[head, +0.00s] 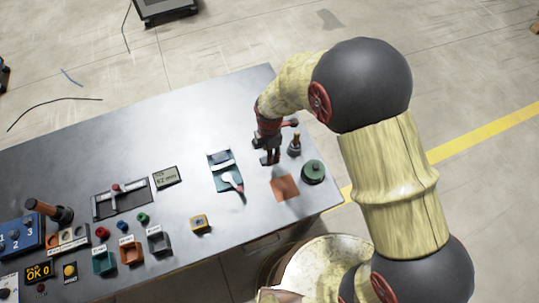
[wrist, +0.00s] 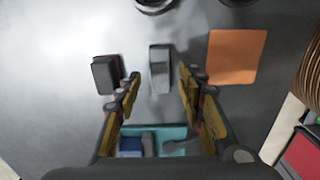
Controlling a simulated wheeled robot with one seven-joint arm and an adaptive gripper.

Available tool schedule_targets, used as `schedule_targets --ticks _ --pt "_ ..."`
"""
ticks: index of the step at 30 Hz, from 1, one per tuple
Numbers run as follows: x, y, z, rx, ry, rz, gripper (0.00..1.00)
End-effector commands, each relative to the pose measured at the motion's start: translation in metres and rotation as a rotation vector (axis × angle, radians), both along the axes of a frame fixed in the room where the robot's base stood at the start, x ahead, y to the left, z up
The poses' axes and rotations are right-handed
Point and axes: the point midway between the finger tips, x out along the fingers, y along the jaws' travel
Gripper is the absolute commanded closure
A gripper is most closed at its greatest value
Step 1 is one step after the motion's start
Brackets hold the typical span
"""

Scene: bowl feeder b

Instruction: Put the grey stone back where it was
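A grey block (wrist: 160,78), which looks like the grey stone, lies on the metal table between the fingers of my gripper (wrist: 160,88) in the wrist view. The fingers are spread, with a gap on each side of the block. A dark block with a reddish edge (wrist: 107,75) lies just left of the left finger. In the head view my gripper (head: 270,158) points down near the table's right end, left of the stubby bottle-like item. The block is hard to make out there.
An orange square (head: 285,188) lies close by, with a green round item (head: 313,172) beyond it. A teal tray (head: 230,186) with a white-headed tool lies left of my gripper; it also shows in the wrist view (wrist: 185,133). Small bins (head: 131,254) stand further left.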

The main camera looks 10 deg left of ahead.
Motion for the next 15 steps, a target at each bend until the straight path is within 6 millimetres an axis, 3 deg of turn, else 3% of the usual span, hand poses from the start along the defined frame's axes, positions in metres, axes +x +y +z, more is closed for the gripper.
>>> schedule_targets --ticks 1,6,15 --pt "0.001 0.001 0.015 0.002 -0.003 0.000 0.61" --pt "0.001 0.000 0.049 0.002 -0.003 0.000 0.61" --pt "0.000 0.000 0.084 0.000 0.000 0.000 0.61"
